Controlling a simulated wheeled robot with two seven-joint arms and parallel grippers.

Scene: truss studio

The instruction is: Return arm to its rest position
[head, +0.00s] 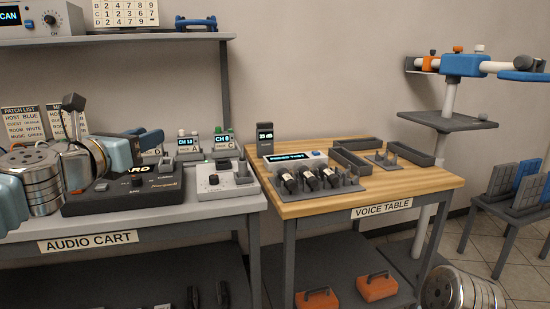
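My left arm comes in from the left edge, over the audio cart (165,213). Its gripper (147,137) points right, with dark blue finger parts above the back of the black console (135,190). I see nothing clearly held in it, but its finger gap is too small and overlapped to judge. A silver part of my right arm shows at the bottom right corner, in front of the floor. The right gripper itself is out of view.
A grey control box (222,182) and small channel units (187,143) stand on the cart. The wooden voice table (400,185) holds black microphones (310,181) and grey trays (350,163). A shelf (130,40) runs above the cart. A pole stand (445,120) rises behind the table.

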